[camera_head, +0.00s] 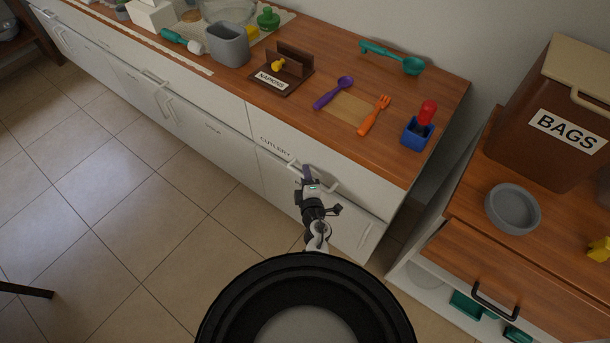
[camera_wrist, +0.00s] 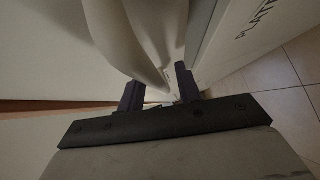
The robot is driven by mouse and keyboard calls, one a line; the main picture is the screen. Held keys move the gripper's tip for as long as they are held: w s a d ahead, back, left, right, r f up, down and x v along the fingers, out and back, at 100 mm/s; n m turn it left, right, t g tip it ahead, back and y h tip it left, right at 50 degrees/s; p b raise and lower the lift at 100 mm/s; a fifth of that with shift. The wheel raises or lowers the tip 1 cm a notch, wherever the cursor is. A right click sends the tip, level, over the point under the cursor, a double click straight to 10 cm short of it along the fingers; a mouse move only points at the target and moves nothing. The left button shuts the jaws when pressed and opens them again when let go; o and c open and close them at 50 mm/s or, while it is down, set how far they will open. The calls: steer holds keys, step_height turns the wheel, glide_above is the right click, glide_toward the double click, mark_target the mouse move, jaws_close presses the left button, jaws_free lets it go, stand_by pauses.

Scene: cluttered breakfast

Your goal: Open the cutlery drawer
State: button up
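The cutlery drawer (camera_head: 350,180) has a white front, marked CUTLERY, under the right end of the wooden counter. It looks shut, its front flush with the cabinet. Its pale bar handle (camera_head: 325,187) runs across the front. My gripper (camera_head: 308,175) is at the left part of this handle. In the wrist view, my gripper's two dark fingers (camera_wrist: 160,90) stand apart, with a pale curved piece (camera_wrist: 135,40), seemingly the handle, reaching between them. I cannot tell whether both fingers touch it. The drawer's inside is hidden.
On the counter (camera_head: 225,85) are a purple spoon (camera_head: 333,93), an orange fork (camera_head: 374,115), a napkin holder (camera_head: 282,71) and a blue holder (camera_head: 417,134). A side cabinet (camera_head: 480,235) with a grey bowl (camera_head: 513,208) stands at right.

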steer(key=shift+c, duration=0.4)
jaws_close()
